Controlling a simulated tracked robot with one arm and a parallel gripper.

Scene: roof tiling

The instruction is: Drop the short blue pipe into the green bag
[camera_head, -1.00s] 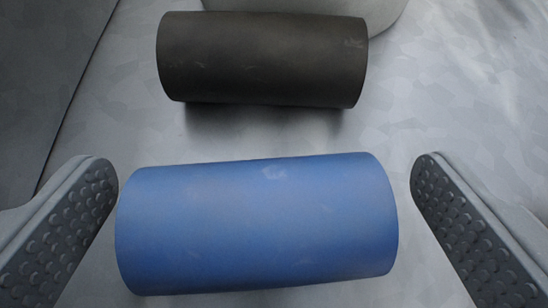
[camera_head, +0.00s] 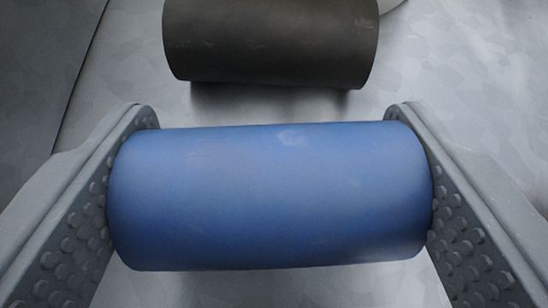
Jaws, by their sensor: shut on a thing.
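The short blue pipe (camera_head: 270,200) lies crosswise in the lower middle of the camera view. My gripper (camera_head: 270,185) is shut on it, with one studded finger pressed against each end of the pipe. The pipe looks close to level, its right end slightly higher in the picture. Whether it touches the grey surface below cannot be told. The green bag is not in view.
A dark grey-black pipe (camera_head: 270,42) lies just beyond the blue one, roughly parallel, with a narrow gap between. A pale rounded thing (camera_head: 392,5) shows partly behind it. The grey metal surface (camera_head: 470,70) is clear at the right. A seam runs along the left.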

